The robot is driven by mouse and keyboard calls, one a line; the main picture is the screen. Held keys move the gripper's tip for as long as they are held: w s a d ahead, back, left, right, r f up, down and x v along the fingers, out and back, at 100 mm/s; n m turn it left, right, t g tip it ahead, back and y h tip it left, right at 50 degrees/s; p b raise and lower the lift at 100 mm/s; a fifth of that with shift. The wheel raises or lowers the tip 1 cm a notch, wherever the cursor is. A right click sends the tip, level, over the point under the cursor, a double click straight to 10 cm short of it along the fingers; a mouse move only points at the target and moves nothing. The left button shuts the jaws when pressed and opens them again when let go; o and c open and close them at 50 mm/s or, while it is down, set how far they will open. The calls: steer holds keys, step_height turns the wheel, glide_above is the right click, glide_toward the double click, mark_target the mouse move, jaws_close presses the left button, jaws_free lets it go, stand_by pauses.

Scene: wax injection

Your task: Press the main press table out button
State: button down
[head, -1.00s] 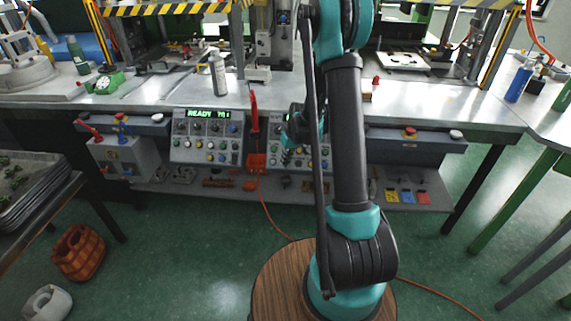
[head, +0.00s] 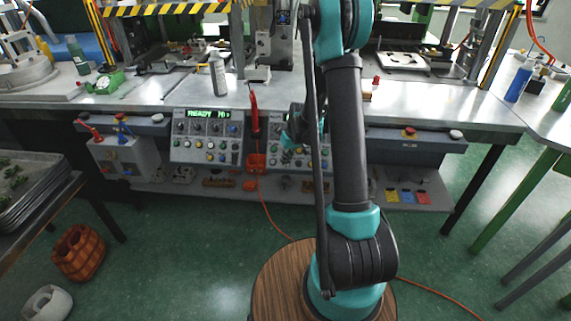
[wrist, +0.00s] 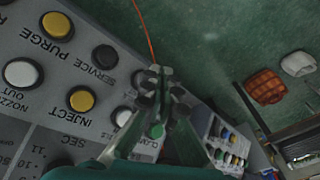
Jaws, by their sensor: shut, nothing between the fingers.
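My gripper (wrist: 156,75) is shut and empty, its fingers above a grey control panel (wrist: 75,70) in the wrist view. I cannot tell whether the fingertips touch it. No table out label is readable. In the head view, my gripper (head: 290,138) is in front of the right control panel (head: 318,152), partly covering it.
A left control panel (head: 207,137) with a lit READY display hangs under the bench (head: 150,90). A spray bottle (head: 217,74) stands above.

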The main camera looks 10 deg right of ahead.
steer(key=shift+w+f, duration=0.1)
steer(key=shift+w+d+f, duration=0.1)
steer(key=shift+w+f, duration=0.1)
